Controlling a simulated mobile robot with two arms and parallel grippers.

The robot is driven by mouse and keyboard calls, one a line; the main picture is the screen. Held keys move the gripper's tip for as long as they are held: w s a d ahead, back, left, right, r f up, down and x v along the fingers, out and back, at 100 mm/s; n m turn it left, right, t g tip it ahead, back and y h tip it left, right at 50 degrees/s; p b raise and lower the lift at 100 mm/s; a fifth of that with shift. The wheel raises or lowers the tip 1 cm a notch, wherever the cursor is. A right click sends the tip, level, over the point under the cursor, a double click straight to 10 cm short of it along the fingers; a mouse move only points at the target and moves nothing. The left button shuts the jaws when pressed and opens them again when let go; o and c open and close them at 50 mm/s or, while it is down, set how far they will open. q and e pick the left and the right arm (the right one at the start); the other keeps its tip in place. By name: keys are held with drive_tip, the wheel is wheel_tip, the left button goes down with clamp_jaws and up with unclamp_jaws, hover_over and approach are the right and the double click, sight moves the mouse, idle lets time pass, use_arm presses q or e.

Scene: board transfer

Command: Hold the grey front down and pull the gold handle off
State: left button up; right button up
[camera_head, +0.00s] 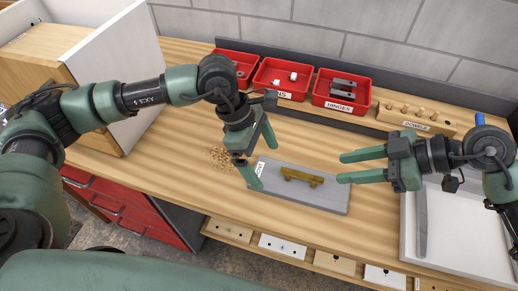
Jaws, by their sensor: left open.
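The grey front (328,197) lies flat on the wooden bench, a small white label at its left end. The gold handle (302,177) sits on the middle of the front. My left gripper (265,167) is open, pointing down at the left end of the front, left of the handle; I cannot tell whether it touches the front. My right gripper (340,168) is open and empty, its fingers pointing left toward the handle from the right, apart from it.
Red bins (341,92) with hardware, one labelled hinges, stand along the back. A wooden dowel block (416,113) is behind my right gripper. Wood shavings (222,158) lie left of the front. A white tray (455,235) is at right, a wooden cabinet (40,75) at left.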

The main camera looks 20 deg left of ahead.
sight(305, 175)
use_arm(q)
drive_tip(key=shift+x, duration=2.15)
drive_tip(key=shift+c, duration=0.3)
drive_tip(key=c, duration=1.5)
use_arm(e)
drive_tip(key=shift+c, duration=0.3)
use_arm(q)
drive_tip(key=shift+o, duration=0.2)
drive_tip(key=shift+d, duration=0.1)
use_arm(e)
drive_tip(key=shift+x, duration=0.95)
drive_tip(key=shift+c, duration=0.3)
use_arm(q)
drive_tip(key=shift+r, duration=0.1)
use_arm(e)
drive_tip(key=shift+f+x, duration=0.2)
drive_tip(key=shift+x, duration=3.9)
drive_tip(key=shift+d, duration=0.2)
clamp_jaws()
